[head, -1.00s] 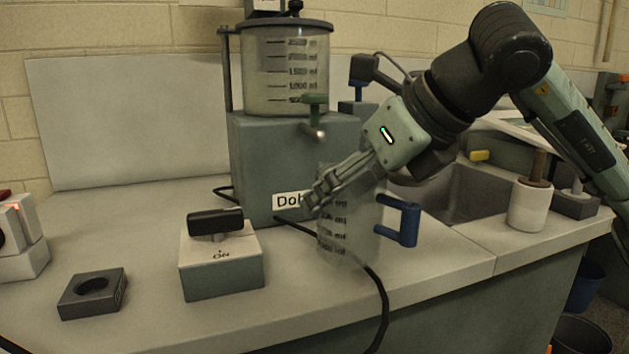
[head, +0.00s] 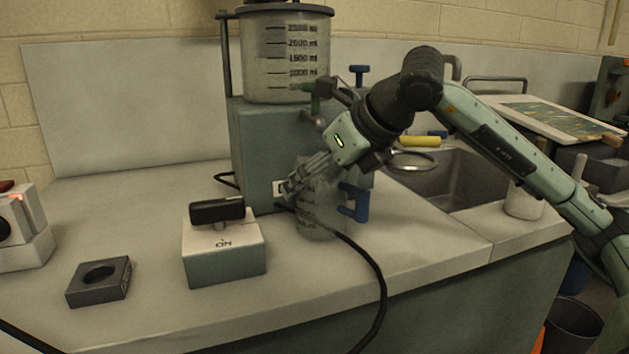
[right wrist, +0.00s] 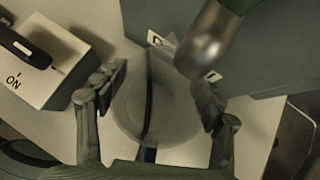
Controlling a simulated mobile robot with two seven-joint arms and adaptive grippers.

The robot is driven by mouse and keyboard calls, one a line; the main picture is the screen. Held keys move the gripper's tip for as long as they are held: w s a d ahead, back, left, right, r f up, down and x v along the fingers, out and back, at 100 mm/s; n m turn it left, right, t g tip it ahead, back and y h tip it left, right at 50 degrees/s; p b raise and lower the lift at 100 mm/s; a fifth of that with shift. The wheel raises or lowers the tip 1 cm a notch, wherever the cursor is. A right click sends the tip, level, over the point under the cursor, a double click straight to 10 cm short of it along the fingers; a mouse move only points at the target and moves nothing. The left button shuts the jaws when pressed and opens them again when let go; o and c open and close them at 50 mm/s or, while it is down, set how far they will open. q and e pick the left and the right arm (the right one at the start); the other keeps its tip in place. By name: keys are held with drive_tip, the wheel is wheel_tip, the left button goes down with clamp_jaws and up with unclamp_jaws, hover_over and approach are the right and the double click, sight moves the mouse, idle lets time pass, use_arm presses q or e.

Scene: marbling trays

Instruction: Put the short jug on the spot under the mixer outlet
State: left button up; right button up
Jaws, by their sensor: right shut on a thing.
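The short jug (head: 320,222) is clear, with dark markings and a blue handle (head: 357,202) on its right. My right gripper (head: 296,186) is shut on the jug's upper part. In the right wrist view the fingers (right wrist: 160,84) lie on either side of the round jug (right wrist: 160,112). The mixer (head: 258,150) is a grey-green block under a clear graduated tank (head: 288,60). Its metal outlet (head: 318,118) has a green tap and is above the jug; it also shows in the right wrist view (right wrist: 207,52). I cannot tell whether the jug touches the counter. The spot under it is hidden.
A switch box (head: 224,262) with a black lever stands left of the jug. A dark square holder (head: 98,288) with a round hole is further left. A black cable runs close in front of the jug. A sink (head: 450,185) is on the right.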

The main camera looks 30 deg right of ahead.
drive_tip(key=shift+f, duration=0.15)
drive_tip(key=o, duration=1.3)
drive_tip(key=v, duration=1.2)
drive_tip(key=shift+s, duration=0.1)
